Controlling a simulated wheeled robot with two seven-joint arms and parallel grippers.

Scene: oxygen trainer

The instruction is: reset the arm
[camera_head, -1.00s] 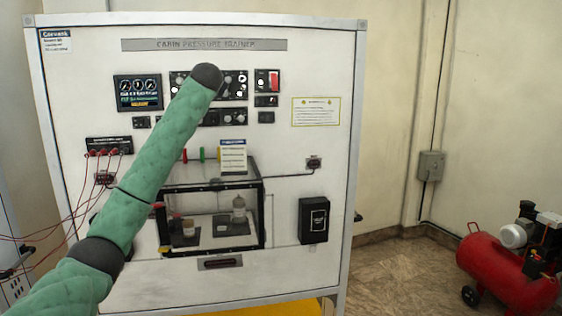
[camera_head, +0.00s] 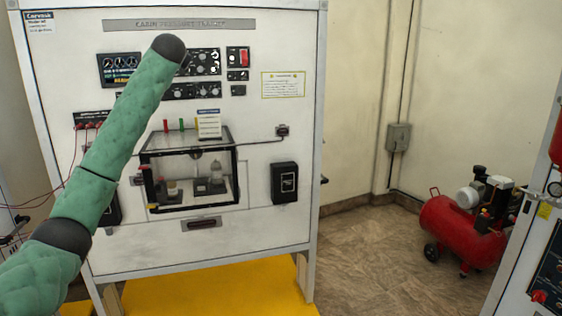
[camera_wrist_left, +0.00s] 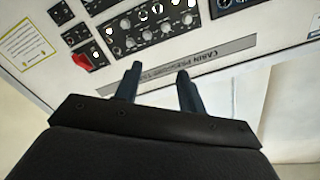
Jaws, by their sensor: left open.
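My left arm, in a green sleeve, reaches up from the lower left in the head view and covers part of the cabin pressure trainer panel (camera_head: 262,125). My left gripper is hidden behind the arm's dark end there. In the left wrist view my left gripper (camera_wrist_left: 158,72) shows two dark fingers apart, with nothing between them. Beyond them are the panel's title strip (camera_wrist_left: 215,56) and a row of knobs (camera_wrist_left: 152,25). A red switch (camera_wrist_left: 82,60) shows to the left. I cannot tell how far the fingertips are from the panel. My right gripper is in neither view.
A clear chamber (camera_head: 188,170) sits low on the panel. A black box (camera_head: 284,182) is mounted to its right. A red compressor (camera_head: 460,228) stands on the floor at right, near another panel (camera_head: 538,262). Open floor (camera_head: 370,265) lies between. Red cables hang at left.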

